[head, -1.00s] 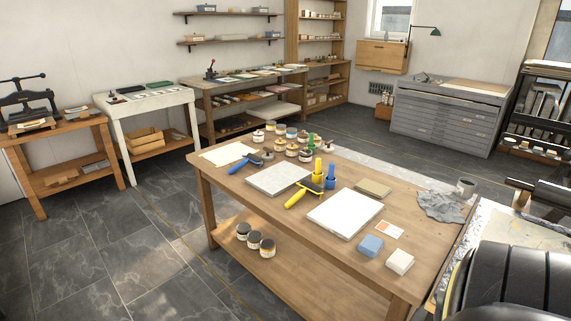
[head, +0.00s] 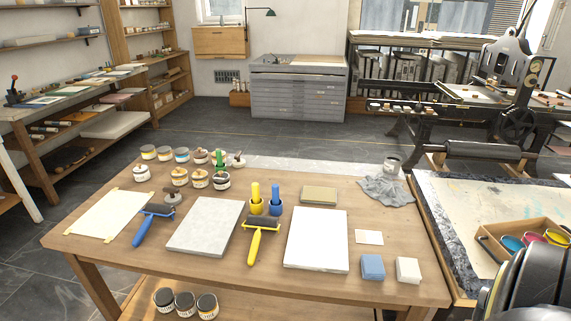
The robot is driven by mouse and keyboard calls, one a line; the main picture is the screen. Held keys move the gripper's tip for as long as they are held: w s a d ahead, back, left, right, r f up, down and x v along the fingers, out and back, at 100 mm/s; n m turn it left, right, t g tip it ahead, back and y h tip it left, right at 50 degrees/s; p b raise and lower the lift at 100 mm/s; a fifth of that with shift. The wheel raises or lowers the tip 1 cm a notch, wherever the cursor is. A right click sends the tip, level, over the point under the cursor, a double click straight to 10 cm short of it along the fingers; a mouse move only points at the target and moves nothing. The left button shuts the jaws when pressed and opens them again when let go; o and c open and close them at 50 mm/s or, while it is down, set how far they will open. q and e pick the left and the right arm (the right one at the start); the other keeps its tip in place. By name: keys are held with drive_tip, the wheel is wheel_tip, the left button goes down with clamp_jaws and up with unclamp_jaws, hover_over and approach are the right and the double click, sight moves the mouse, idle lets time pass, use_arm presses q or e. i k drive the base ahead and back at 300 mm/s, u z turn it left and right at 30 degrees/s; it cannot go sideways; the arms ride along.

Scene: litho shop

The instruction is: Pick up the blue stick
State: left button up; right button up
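A short blue upright stick (head: 275,193) stands on the wooden table, with a wider blue lower part. It is right beside a similar yellow stick (head: 256,193), and a green stick (head: 219,159) stands farther back among the jars. A roller with a blue handle (head: 144,230) lies to the left, and a roller with a yellow handle (head: 254,246) lies just in front of the blue stick. Neither of my grippers shows in the head view.
The wooden table (head: 205,278) also holds a grey slab (head: 205,228), a white slab (head: 316,240), a blue block (head: 372,266), a white block (head: 408,270) and a crumpled grey cloth (head: 386,190). Several jars (head: 180,177) stand at the back left. A press (head: 510,75) stands at the right.

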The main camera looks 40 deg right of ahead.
sight(275, 187)
drive_tip(key=z, duration=0.95)
drive_tip(key=i, duration=0.85)
drive_tip(key=z, duration=0.7)
